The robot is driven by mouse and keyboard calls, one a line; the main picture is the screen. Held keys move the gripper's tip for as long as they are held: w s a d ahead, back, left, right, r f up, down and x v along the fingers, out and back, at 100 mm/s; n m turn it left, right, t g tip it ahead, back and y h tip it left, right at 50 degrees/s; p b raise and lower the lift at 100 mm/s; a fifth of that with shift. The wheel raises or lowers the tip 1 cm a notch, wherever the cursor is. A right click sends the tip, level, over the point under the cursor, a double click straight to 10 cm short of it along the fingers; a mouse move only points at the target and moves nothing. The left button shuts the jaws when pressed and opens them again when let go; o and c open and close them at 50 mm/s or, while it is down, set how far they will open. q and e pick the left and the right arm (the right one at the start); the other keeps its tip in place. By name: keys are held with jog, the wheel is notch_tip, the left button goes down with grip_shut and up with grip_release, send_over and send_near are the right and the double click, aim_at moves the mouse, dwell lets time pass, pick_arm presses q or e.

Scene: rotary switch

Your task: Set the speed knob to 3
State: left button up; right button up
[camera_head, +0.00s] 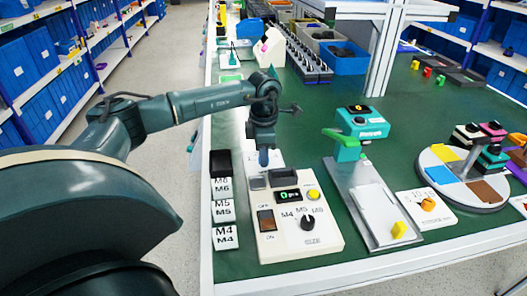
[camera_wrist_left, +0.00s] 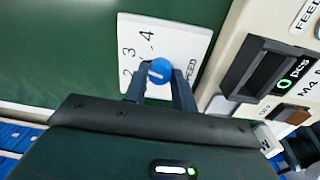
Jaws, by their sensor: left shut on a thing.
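The speed knob (camera_wrist_left: 160,70) is a round blue knob with a pale pointer line on a white plate (camera_wrist_left: 178,34). The plate carries the word SPEED and digits, of which 2, 3 and 4 are readable. I cannot tell surely which digit the pointer line faces. My left gripper (camera_wrist_left: 161,82) has a finger on each side of the knob and is shut on it. In the head view my left gripper (camera_head: 263,152) points down at the plate behind the counter box, and hides most of the plate. My right gripper is not in view.
A white counter box (camera_head: 285,238) with display, yellow button, rocker switch and black M4/M5 knob stands close in front of my left gripper. A green press (camera_head: 362,127), an orange-knob plate (camera_head: 428,204) and a round turntable (camera_head: 474,200) are to the right. Bins line the back.

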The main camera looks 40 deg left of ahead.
pick_arm(q)
jog(key=shift+m, duration=0.5)
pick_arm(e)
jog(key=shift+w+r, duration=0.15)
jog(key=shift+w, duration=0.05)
pick_arm(q)
jog(key=o, duration=1)
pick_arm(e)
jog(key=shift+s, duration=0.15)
pick_arm(q)
jog(key=shift+r, duration=0.15)
jog(key=shift+r, duration=0.3)
jog(key=r, duration=0.6)
jog(key=r+p, duration=0.1)
jog(key=r, duration=0.5)
jog(key=shift+s+d+r, duration=0.2)
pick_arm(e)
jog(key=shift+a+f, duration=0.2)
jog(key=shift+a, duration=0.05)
